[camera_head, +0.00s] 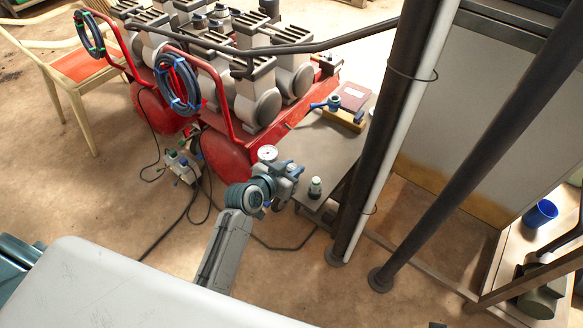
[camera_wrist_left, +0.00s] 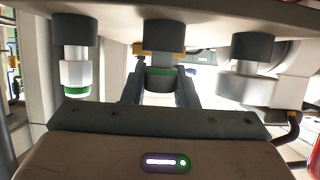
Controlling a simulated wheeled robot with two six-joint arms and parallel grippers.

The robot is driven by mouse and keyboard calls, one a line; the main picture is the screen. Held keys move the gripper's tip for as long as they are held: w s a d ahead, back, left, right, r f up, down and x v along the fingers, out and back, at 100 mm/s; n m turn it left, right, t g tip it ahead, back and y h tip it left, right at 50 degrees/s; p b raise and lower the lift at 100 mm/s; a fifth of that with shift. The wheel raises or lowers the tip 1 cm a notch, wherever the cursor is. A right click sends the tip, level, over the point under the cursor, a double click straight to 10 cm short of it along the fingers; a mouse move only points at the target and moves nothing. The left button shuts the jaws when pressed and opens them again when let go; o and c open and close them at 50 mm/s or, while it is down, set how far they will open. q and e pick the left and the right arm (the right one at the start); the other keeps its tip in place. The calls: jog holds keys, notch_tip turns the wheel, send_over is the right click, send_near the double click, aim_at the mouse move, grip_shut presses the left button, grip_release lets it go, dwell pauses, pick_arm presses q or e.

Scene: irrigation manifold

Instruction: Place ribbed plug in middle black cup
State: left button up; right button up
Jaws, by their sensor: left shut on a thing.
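My left gripper (camera_head: 286,178) is at the near edge of the grey table. In the left wrist view it (camera_wrist_left: 160,88) is shut on the ribbed plug (camera_wrist_left: 158,72), which shows a green band between the fingers. The wrist view looks upside down, with the table at the top. The middle black cup (camera_wrist_left: 158,34) is directly in line with the plug's end. I cannot tell whether the plug is inside it or only touching. The left black cup (camera_wrist_left: 75,30) holds a white plug with a green end (camera_wrist_left: 75,75). The right black cup (camera_wrist_left: 252,46) has a pale rounded part near it.
A yellow block with a blue fitting (camera_head: 343,118) lies farther back. Red tank machinery (camera_head: 222,155) is on the left. Dark posts (camera_head: 378,130) rise on the right.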

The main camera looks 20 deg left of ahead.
pick_arm(q)
jog(key=o, duration=0.9)
jog(key=shift+o, duration=0.2)
jog(key=shift+r, duration=0.1)
jog(key=v, duration=1.2)
jog(key=s+a+f+n+g+y, duration=0.1)
jog(key=s+a+f+g, duration=0.3)
jog(key=s+f, duration=0.5)
jog(key=s+a+f+n+g+y, duration=0.2)
jog(key=s+a+f+g+y, duration=0.2)
jog(key=s+f, duration=0.5)
notch_tip(320, 180, down, 5)
jog(key=shift+s+g+y, duration=0.25)
jog(key=shift+g+y, duration=0.05)
jog(key=shift+g, duration=0.8)
